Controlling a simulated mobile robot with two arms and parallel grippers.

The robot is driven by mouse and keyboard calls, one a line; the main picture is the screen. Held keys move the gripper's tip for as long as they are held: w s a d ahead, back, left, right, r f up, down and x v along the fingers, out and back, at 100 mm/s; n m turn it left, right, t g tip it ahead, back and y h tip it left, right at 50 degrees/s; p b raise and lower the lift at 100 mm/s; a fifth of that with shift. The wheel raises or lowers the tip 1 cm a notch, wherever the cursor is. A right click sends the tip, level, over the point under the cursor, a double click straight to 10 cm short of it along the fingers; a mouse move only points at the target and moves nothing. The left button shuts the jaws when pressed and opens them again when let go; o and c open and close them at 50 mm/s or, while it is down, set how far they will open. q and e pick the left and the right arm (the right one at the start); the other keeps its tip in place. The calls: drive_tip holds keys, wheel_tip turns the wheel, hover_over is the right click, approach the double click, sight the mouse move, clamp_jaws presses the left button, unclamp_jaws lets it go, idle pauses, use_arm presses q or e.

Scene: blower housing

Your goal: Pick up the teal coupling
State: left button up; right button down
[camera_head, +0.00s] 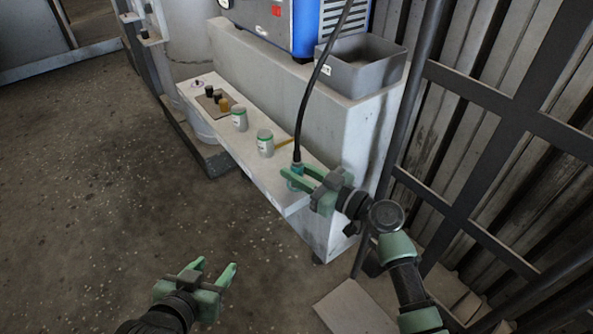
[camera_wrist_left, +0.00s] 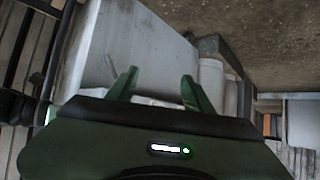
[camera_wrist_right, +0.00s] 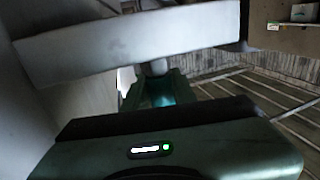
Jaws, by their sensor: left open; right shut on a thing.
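The teal coupling (camera_head: 297,170) is at the lower end of a black hose, at the near end of the white ledge. My right gripper (camera_head: 300,181) is shut on it, with green fingers on either side. In the right wrist view the teal coupling (camera_wrist_right: 160,97) shows dimly between the fingers, partly hidden by the gripper body. I cannot tell whether it touches the ledge. My left gripper (camera_head: 217,273) is open and empty, low over the floor, apart from the ledge. In the left wrist view its fingers (camera_wrist_left: 160,88) are spread with nothing between them.
The white ledge (camera_head: 228,147) holds two pale cans with green rims (camera_head: 265,143) and small dark and amber jars (camera_head: 224,105). A grey bin (camera_head: 363,68) and a blue machine (camera_head: 283,22) stand above. A metal frame (camera_head: 480,95) is at right. Floor at left is clear.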

sight(300, 158)
wheel_tip(300, 158, up, 5)
drive_tip(key=shift+f+p, duration=0.15)
drive_tip(key=shift+p, duration=0.6)
wheel_tip(300, 158, up, 5)
drive_tip(key=shift+f+p, duration=0.1)
drive_tip(key=shift+p, duration=0.65)
use_arm(q)
drive_tip(key=s+a+f+g+y+p, duration=0.1)
drive_tip(key=s+a+f+g, duration=0.1)
drive_tip(key=s+g, duration=0.3)
drive_tip(key=s+a+f+g+y+p, duration=0.1)
drive_tip(key=s+a+f+g, duration=0.1)
drive_tip(key=s, duration=0.6)
use_arm(e)
wheel_tip(300, 158, up, 6)
drive_tip(key=shift+f, duration=0.25)
use_arm(q)
drive_tip(key=shift+p+x, duration=0.4)
drive_tip(key=shift+x, duration=1.8)
use_arm(e)
drive_tip(key=shift+r, duration=2.55)
use_arm(q)
drive_tip(key=shift+w+d, duration=0.1)
drive_tip(key=shift+w, duration=0.1)
